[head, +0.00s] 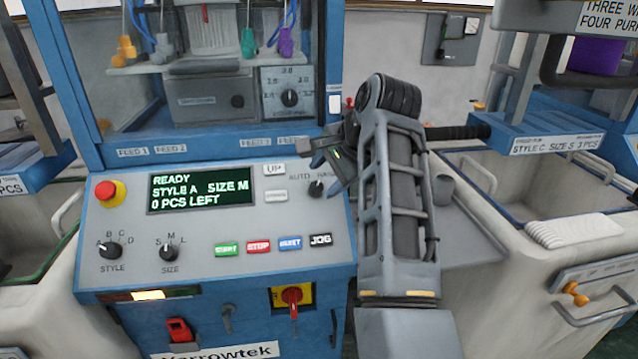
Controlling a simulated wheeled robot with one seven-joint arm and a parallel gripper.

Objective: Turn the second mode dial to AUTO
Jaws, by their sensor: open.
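The mode dial (316,189) is a small black knob on the sloping grey control panel (200,270), under the labels AUTO and HAND. The HAND label is partly covered by my gripper. The knob's pointer is too small to read with certainty, though it seems turned toward the HAND side. My gripper (318,163) is open, with its fingers just above and right of the dial. I cannot tell whether a fingertip touches the knob. Nothing shows between the fingers.
The display (201,190) reads READY, STYLE A, SIZE M, 0 PCS LEFT. A red emergency button (109,193), style dial (110,251), size dial (168,252) and a row of push buttons (274,244) share the panel. A grey bin (520,225) stands at right.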

